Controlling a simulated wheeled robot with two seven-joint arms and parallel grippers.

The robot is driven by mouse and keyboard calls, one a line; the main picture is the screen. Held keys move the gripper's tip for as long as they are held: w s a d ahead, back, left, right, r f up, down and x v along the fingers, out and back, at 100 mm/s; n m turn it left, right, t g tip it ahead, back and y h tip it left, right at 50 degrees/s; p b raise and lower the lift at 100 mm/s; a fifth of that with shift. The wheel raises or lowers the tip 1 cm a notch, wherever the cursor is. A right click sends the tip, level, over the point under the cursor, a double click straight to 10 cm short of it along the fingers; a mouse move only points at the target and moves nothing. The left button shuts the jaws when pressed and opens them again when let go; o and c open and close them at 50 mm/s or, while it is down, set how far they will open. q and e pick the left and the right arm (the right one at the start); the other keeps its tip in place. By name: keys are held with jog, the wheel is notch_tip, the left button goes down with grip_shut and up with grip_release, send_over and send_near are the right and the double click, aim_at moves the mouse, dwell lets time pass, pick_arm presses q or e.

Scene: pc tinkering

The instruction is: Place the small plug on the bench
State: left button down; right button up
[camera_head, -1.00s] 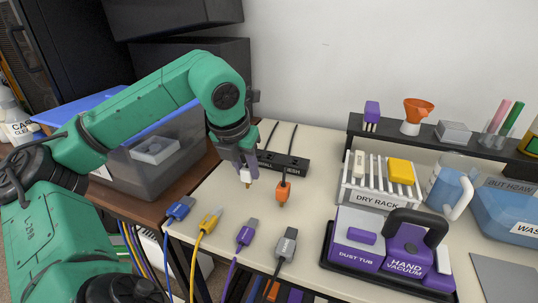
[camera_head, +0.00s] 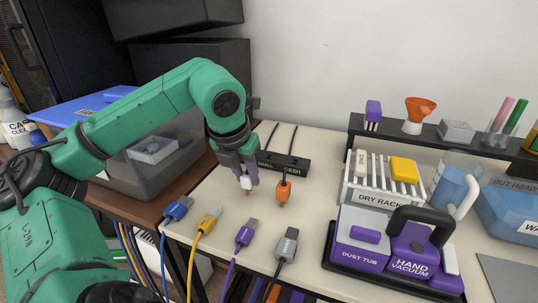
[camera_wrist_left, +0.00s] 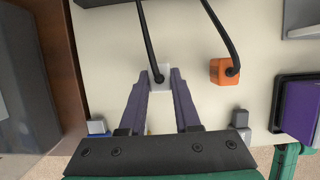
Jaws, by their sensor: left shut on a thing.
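The small plug (camera_head: 247,183) is white with a gold-coloured tip pointing down. My left gripper (camera_head: 246,178) is shut on it, over the pale bench (camera_head: 212,190). The tip looks close to the bench surface; I cannot tell whether it touches. In the left wrist view the white plug (camera_wrist_left: 160,73) sits between the purple fingertips, and a black cable leads up to it. My right gripper does not show.
An orange plug (camera_head: 283,191) is just right of my gripper, and a black block (camera_head: 284,163) is behind. Blue (camera_head: 178,208), yellow (camera_head: 209,219), purple (camera_head: 245,233) and grey (camera_head: 287,244) plugs line the front edge. A dry rack (camera_head: 378,198) stands right.

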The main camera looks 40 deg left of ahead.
pick_arm(q)
jog(key=shift+f, duration=0.15)
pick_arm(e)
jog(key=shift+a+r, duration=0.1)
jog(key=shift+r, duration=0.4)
pick_arm(q)
jog(key=shift+f+b, duration=0.25)
jog(key=shift+b, duration=0.05)
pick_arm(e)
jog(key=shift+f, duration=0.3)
pick_arm(q)
jog(key=c, duration=0.9)
grip_release()
jog(key=shift+c, duration=0.2)
jog(key=shift+o, duration=0.3)
jog(key=o, duration=0.5)
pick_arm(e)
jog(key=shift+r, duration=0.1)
